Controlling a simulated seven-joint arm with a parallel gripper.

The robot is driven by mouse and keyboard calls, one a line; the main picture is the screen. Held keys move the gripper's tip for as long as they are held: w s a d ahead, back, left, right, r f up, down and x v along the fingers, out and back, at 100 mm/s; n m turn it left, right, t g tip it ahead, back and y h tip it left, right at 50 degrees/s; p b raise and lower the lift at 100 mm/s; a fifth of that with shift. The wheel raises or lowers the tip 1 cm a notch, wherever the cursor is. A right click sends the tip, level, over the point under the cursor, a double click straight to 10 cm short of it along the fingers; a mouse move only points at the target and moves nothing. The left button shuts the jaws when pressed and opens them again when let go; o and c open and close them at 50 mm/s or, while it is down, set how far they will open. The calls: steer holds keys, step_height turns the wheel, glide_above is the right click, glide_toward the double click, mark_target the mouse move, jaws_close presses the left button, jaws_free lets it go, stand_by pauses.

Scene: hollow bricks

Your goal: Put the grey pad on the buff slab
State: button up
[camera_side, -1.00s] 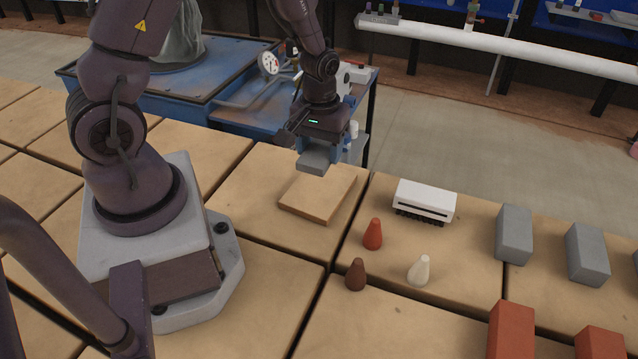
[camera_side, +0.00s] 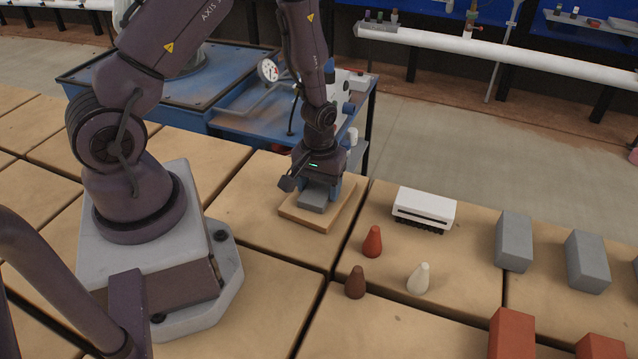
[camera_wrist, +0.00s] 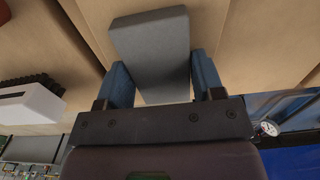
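The grey pad (camera_side: 312,202) is a flat grey block between the blue fingers of my gripper (camera_side: 320,192). In the wrist view the pad (camera_wrist: 152,50) lies between the two fingers (camera_wrist: 163,82), which appear to press on its sides. The buff slab (camera_side: 322,223) is a flat tan square directly under the pad. The pad is down at the slab's top face; whether it touches fully or hovers slightly, I cannot tell. The slab's far part is hidden behind my gripper.
Grey bricks (camera_side: 514,242) and red bricks (camera_side: 511,333) stand farther right. A blue cart (camera_side: 235,120) stands behind.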

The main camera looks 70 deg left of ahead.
steer(key=o, duration=0.3)
step_height(320, 180, up, 12)
step_height(320, 180, up, 12)
steer(key=m+t, duration=0.3)
steer(key=m, duration=0.1)
glide_above(319, 188)
steer(key=s+d, duration=0.2)
steer(key=d, duration=0.2)
steer(key=s+d+r+m+t, duration=0.2)
steer(key=s+d+r+m, duration=0.2)
steer(key=s+r, duration=0.5)
steer(key=shift+m+t, duration=0.3)
steer(key=shift+m, duration=0.2)
steer(key=shift+r, duration=0.1)
